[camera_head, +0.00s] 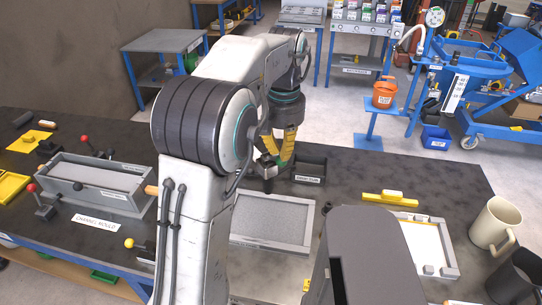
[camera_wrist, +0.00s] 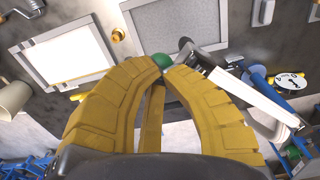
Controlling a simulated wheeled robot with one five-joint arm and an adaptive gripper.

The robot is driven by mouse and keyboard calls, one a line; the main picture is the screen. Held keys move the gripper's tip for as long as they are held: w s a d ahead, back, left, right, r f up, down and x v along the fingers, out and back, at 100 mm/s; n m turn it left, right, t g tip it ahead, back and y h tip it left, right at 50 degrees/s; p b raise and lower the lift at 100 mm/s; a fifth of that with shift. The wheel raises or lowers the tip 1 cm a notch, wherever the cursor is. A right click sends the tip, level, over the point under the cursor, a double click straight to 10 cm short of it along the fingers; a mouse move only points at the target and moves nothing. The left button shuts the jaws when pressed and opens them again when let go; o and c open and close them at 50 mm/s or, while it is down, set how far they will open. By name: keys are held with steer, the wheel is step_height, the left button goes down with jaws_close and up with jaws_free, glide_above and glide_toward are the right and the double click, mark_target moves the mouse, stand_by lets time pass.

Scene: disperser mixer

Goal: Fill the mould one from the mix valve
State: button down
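My gripper (camera_head: 283,160) points down over the middle of the bench, at the near edge of a small dark box. In the wrist view its yellow fingers (camera_wrist: 163,70) converge to a narrow gap. A green ball (camera_wrist: 161,60) shows at their tips, partly covered by them; I cannot tell whether they hold it. A grey framed tray mould (camera_head: 272,222) with a flat grey surface lies in front of the gripper. A white-surfaced framed tray (camera_head: 428,247) lies to its right. A long channel mould (camera_head: 100,185) stands at the left. I cannot make out which is mould one, or the mix valve.
A dark box (camera_head: 309,170) sits beside the gripper. An orange bucket (camera_head: 384,95) stands on a blue stand behind the bench. Blue machinery (camera_head: 470,60) fills the back right.

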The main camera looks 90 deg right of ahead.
mark_target(281, 162)
steer(key=shift+f+b, duration=0.4)
steer(key=shift+f, duration=0.2)
steer(key=shift+f+b, duration=0.45)
steer(key=shift+f, duration=0.25)
steer(key=shift+f+b, duration=0.3)
steer(key=shift+f, duration=0.15)
steer(key=shift+r+p, duration=0.75)
stand_by(5.5)
